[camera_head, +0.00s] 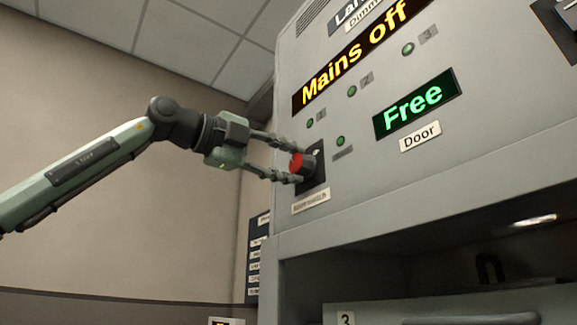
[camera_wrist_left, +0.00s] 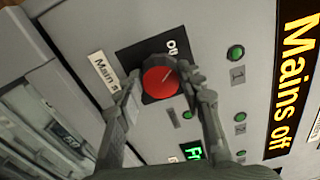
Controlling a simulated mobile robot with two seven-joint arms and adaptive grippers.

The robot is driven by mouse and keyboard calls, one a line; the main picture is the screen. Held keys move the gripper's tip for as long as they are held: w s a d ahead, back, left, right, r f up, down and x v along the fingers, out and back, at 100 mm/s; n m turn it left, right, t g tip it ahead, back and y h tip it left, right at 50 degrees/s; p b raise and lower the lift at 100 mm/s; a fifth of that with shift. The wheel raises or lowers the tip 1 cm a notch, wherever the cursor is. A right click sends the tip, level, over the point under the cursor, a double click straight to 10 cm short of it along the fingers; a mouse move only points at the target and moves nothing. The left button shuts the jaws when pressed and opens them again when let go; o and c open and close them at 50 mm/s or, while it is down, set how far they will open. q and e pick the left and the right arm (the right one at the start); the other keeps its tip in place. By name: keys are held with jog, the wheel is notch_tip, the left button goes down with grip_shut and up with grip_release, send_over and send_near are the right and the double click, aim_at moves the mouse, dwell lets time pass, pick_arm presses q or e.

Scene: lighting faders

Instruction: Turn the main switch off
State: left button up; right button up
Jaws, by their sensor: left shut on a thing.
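The main switch is a round red knob (camera_head: 297,163) on a black plate at the lower left of the grey cabinet front. In the left wrist view the red knob (camera_wrist_left: 161,81) shows between the fingers, with a thin pointer line on it. The plate (camera_wrist_left: 128,54) carries partly hidden white lettering and a "Main" label (camera_wrist_left: 104,72) beside it. My left gripper (camera_head: 290,160) is shut on the knob, one finger on each side. The display (camera_head: 352,60) reads "Mains off" in yellow. My right gripper is not in view.
A green "Free" display (camera_head: 416,104) sits above a "Door" label (camera_head: 420,136). Several small green lamps (camera_head: 352,91) are on the panel. Below the panel is an open recess with a drawer (camera_head: 450,310). A wall (camera_head: 100,230) is behind my left arm.

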pick_arm(q)
jog(key=shift+f+n, duration=0.1)
jog(key=shift+n, duration=0.6)
jog(key=o, duration=1.2)
jog(key=shift+c, duration=0.2)
jog(key=v, duration=1.2)
